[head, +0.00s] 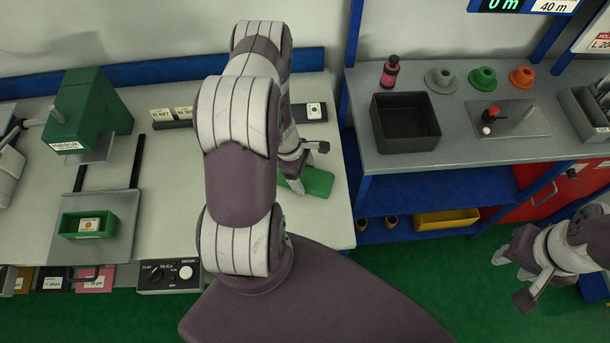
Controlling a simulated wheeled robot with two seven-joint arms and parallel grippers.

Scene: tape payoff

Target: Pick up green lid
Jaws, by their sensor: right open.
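The green lid (318,183) is a flat green plate lying on the pale left table, near its right edge. Its left part is hidden behind my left arm and gripper. My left gripper (305,165) is at the lid's upper left, pointing down over it. The arm partly covers its fingers, so I cannot tell whether they touch the lid. My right gripper (513,277) is open and empty at the lower right, over the green floor, well away from the lid.
A green open box (66,229) with a white card stands on a grey plate at left. Behind it is a green machine (88,112). A control box (170,277) is at the table's front. The right bench holds a black bin (405,140) and coloured knobs. A gap separates the tables.

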